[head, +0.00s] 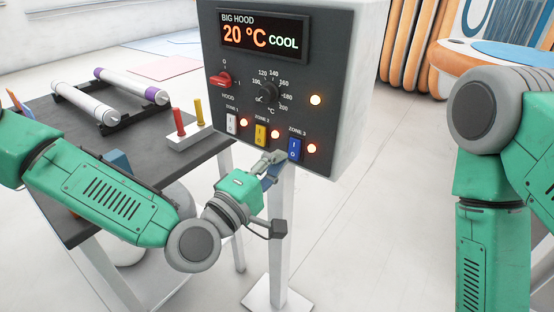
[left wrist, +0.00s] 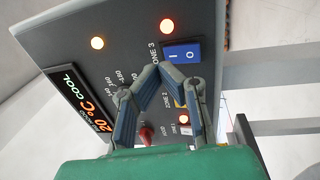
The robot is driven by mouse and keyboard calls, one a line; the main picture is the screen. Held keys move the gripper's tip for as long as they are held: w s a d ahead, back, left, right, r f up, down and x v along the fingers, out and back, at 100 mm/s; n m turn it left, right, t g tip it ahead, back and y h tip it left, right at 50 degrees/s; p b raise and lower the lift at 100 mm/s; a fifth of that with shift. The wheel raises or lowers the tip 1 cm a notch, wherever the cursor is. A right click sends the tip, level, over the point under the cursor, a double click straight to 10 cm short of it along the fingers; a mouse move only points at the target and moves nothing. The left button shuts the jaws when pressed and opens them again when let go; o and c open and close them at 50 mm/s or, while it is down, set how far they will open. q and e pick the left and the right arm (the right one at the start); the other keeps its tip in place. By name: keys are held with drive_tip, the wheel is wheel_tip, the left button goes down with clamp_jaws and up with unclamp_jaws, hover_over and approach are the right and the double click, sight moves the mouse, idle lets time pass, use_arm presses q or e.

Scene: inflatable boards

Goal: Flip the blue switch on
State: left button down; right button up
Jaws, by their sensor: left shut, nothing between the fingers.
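The blue switch (head: 294,148) sits under the ZONE 3 label at the lower right of the dark control panel (head: 225,110). It also shows in the left wrist view (left wrist: 182,53), just beyond the fingertips. Its tilt is too small to tell. A red light (head: 311,149) glows beside it. My left gripper (head: 274,158) is shut and empty, just below and left of the blue switch in the head view. In the left wrist view its fingertips (left wrist: 165,72) meet close to the switch; I cannot tell whether they touch the panel. My right gripper is out of view.
A yellow switch (head: 260,135) and a white switch (head: 232,124) sit left of the blue one. A red knob (head: 221,79) and black dial (head: 268,94) are above. The box stands on a white post (head: 281,230). A dark table (head: 75,130) holds rollers at left.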

use_arm(q)
drive_tip(key=shift+s+a+r, duration=0.5)
drive_tip(key=shift+s+a, duration=2.3)
drive_tip(key=shift+s, duration=0.6)
drive_tip(key=s+a+f+m+g+y, duration=0.2)
drive_tip(key=s+f+m+g, duration=0.3)
drive_tip(key=f, duration=0.7)
drive_tip(key=s+a+f+m+g+y, duration=0.15)
drive_tip(key=s+f+g, duration=0.45)
drive_tip(key=f, duration=0.6)
drive_tip(key=s+a+f+m+g+y, duration=0.2)
drive_tip(key=s+a+f+y, duration=0.2)
drive_tip(key=a, duration=0.5)
drive_tip(key=s+a+f+m+g+y, duration=0.2)
drive_tip(key=s+a+f+y, duration=0.2)
drive_tip(key=s+a, duration=0.3)
drive_tip(key=a+f, duration=0.1)
drive_tip(key=a, duration=0.1)
drive_tip(key=shift+s+a+m, duration=0.25)
drive_tip(key=shift+a+m, duration=0.1)
drive_tip(key=shift+a, duration=0.05)
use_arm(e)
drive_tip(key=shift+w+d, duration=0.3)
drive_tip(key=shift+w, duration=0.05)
use_arm(q)
drive_tip(key=shift+f, duration=0.1)
drive_tip(key=shift+w+d, duration=0.1)
drive_tip(key=shift+d, duration=0.05)
